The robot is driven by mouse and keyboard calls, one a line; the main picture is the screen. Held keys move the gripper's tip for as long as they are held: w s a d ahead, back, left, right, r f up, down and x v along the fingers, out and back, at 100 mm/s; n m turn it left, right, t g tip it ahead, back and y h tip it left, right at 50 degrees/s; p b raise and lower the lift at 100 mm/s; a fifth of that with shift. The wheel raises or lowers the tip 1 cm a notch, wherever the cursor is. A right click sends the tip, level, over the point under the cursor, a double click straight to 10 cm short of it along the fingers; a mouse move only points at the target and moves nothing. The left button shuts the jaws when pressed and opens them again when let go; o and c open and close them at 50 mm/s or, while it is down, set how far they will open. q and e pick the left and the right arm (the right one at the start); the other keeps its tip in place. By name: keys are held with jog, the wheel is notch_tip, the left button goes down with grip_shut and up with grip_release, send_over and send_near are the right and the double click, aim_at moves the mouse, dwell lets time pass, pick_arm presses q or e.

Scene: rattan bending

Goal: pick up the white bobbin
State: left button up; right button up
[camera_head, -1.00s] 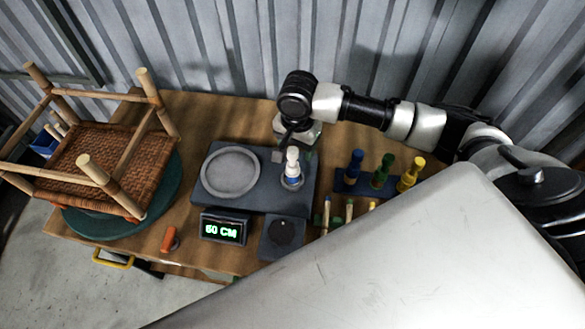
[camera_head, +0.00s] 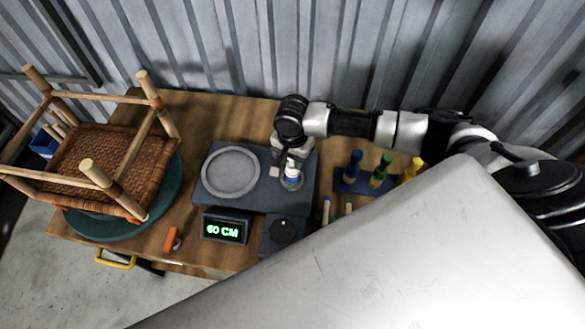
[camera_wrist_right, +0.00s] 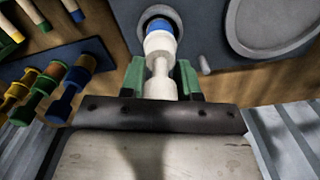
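The white bobbin (camera_head: 291,168) stands upright in the round holder at the right of the grey-blue device (camera_head: 253,199). In the right wrist view the white bobbin (camera_wrist_right: 160,46) shows a blue band near its base. My right gripper (camera_head: 288,150) is at the bobbin's upper part. In the wrist view, the green fingers of my right gripper (camera_wrist_right: 160,76) stand on either side of the bobbin's near end, with very little gap, and look open. Contact is hard to judge. The bobbin is still seated in the holder. My left gripper is not in view.
A rack (camera_head: 352,186) with blue, green and yellow bobbins stands to the right. The device has a round plate (camera_head: 231,173), a display (camera_head: 225,228) and a knob box (camera_head: 284,233).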

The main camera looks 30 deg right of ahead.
jog(key=c, duration=0.4)
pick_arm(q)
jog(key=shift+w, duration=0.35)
pick_arm(e)
grip_shut()
